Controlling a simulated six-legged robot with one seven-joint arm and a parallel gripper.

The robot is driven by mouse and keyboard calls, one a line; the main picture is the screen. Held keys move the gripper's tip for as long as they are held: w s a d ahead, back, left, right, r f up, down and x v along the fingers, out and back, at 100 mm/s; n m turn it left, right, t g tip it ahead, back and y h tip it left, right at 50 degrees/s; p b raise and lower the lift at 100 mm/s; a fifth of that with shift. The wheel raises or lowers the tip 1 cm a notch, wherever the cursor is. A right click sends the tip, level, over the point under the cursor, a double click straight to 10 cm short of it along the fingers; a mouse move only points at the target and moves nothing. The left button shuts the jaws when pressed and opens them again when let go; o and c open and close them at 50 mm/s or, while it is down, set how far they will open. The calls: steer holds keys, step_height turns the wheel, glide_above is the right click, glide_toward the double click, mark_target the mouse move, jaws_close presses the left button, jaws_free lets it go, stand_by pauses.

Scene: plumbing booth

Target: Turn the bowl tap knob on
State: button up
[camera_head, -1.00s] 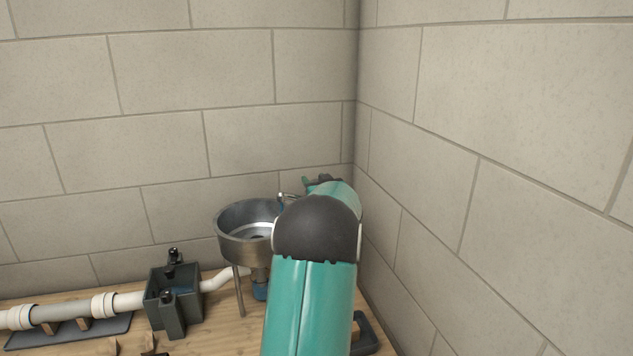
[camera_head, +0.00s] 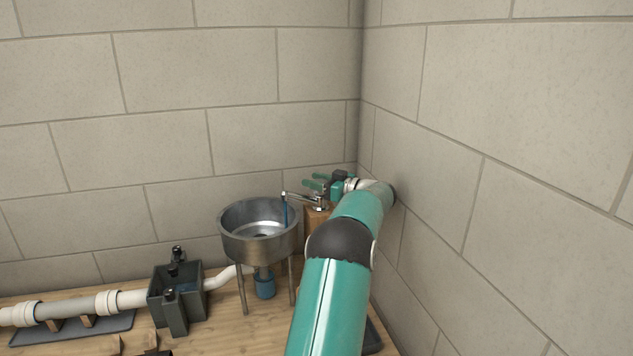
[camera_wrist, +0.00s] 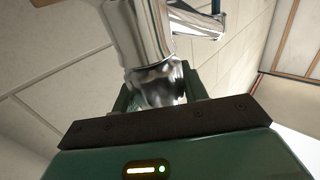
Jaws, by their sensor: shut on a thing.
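The chrome bowl tap (camera_head: 319,204) stands on a wooden block at the right of the steel bowl (camera_head: 240,242). Its spout (camera_head: 297,195) reaches left over the bowl, and a thin blue stream (camera_head: 285,212) hangs from the spout's end into it. My gripper (camera_head: 316,181) is at the top of the tap, coming from the right. In the wrist view, the shiny tap knob (camera_wrist: 155,86) sits between my two green fingers, and my gripper is shut on it. The spout (camera_wrist: 192,22) shows beyond. The fingers' inner faces are mostly hidden.
A block wall corner is close behind and right of my arm. A dark grey box (camera_head: 176,292) with black fittings and a white pipe (camera_head: 122,299) lie left on the wooden bench (camera_head: 218,325). The bowl stands on thin legs above a blue cup (camera_head: 265,287).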

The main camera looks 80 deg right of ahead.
mark_target(316, 179)
steer(key=shift+r, duration=0.15)
steer(key=o, duration=1)
steer(key=shift+r, duration=0.4)
step_height(316, 179, up, 3)
steer(key=shift+a+f, duration=0.1)
steer(key=shift+f, duration=0.05)
steer(key=s+a+r, duration=0.3)
steer(key=a+r, duration=0.6)
steer(key=a, duration=0.4)
steer(key=shift+a+r, duration=0.2)
